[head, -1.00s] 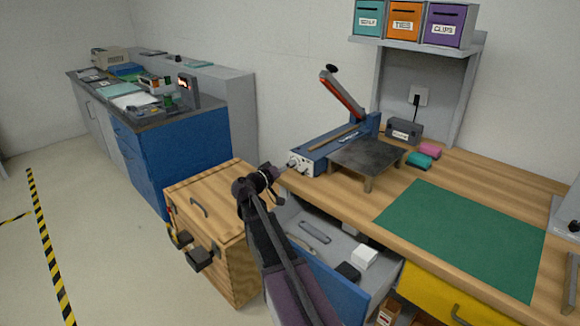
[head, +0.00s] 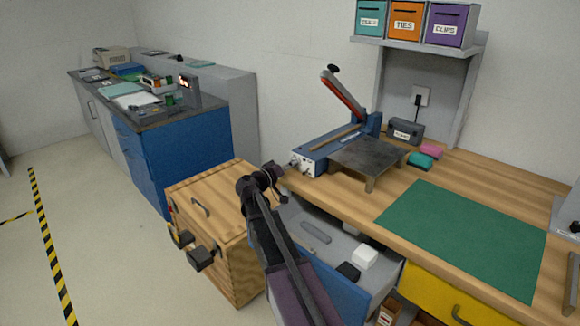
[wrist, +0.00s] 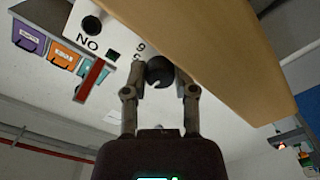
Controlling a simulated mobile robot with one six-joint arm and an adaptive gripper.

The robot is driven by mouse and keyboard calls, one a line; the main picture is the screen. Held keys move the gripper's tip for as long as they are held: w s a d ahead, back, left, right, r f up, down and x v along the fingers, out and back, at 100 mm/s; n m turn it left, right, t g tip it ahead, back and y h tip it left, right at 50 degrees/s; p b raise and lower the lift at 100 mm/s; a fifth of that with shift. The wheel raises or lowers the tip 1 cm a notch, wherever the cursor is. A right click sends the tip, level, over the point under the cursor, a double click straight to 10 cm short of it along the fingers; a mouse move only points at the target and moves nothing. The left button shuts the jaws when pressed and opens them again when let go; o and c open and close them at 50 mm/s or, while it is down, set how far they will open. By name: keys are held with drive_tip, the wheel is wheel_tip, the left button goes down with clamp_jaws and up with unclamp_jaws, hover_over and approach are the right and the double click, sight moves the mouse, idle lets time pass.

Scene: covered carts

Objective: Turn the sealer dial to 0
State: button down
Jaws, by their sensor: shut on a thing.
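The sealer (head: 322,155) is a blue bench unit with a raised red lever, at the left end of the wooden bench. Its white end panel (wrist: 122,38) fills the upper left of the wrist view and appears turned over, with "NO" and a "9" readable. The black round dial (wrist: 159,70) sits between the two fingers of my gripper (wrist: 160,88), which is shut on it. A pale mark shows on the dial, but the setting is unclear. In the head view my gripper (head: 280,169) reaches the panel and hides the dial.
The wooden bench edge (wrist: 230,50) lies close beside the fingers. An open drawer (head: 318,240) and a wooden cart (head: 205,230) flank my arm below. A dark metal plate (head: 368,154) stands beside the sealer. Floor at left is clear.

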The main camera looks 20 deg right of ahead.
drive_tip(key=shift+n, duration=0.3)
drive_tip(key=n, duration=0.4)
drive_tip(key=shift+d, duration=0.1)
drive_tip(key=n, duration=0.4)
drive_tip(key=shift+n, duration=0.3)
drive_tip(key=n, duration=0.4)
drive_tip(key=shift+n, duration=0.3)
drive_tip(key=n, duration=0.4)
drive_tip(key=shift+c, duration=2.1)
unclamp_jaws()
